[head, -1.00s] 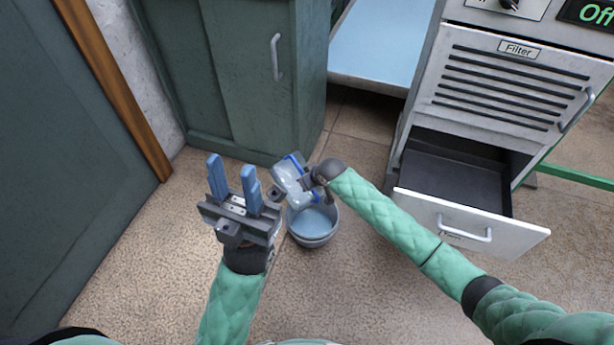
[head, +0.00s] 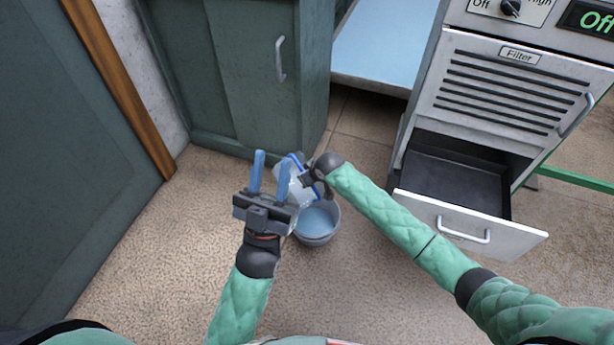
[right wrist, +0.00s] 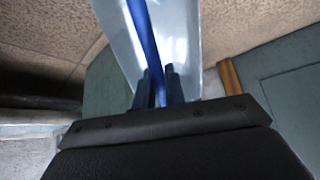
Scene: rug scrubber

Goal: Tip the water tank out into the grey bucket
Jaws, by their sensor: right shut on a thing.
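The water tank, a clear box with a blue strip (head: 303,186), is tilted over the grey bucket in the head view. My right gripper (head: 308,180) is shut on it. In the right wrist view the fingers (right wrist: 160,88) close on the tank's blue strip, and its clear wall (right wrist: 187,40) rises beyond them. The grey bucket (head: 317,238) stands on the floor below, with pale blue water showing inside. My left gripper (head: 271,175) is open and empty, its fingers upright, left of the tank and partly in front of it. Part of the tank is hidden behind it.
A green cabinet (head: 235,75) stands behind the bucket. At right is a grey machine with a Filter panel (head: 510,90) and an open, empty drawer (head: 470,228). The floor (head: 150,260) at left is clear.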

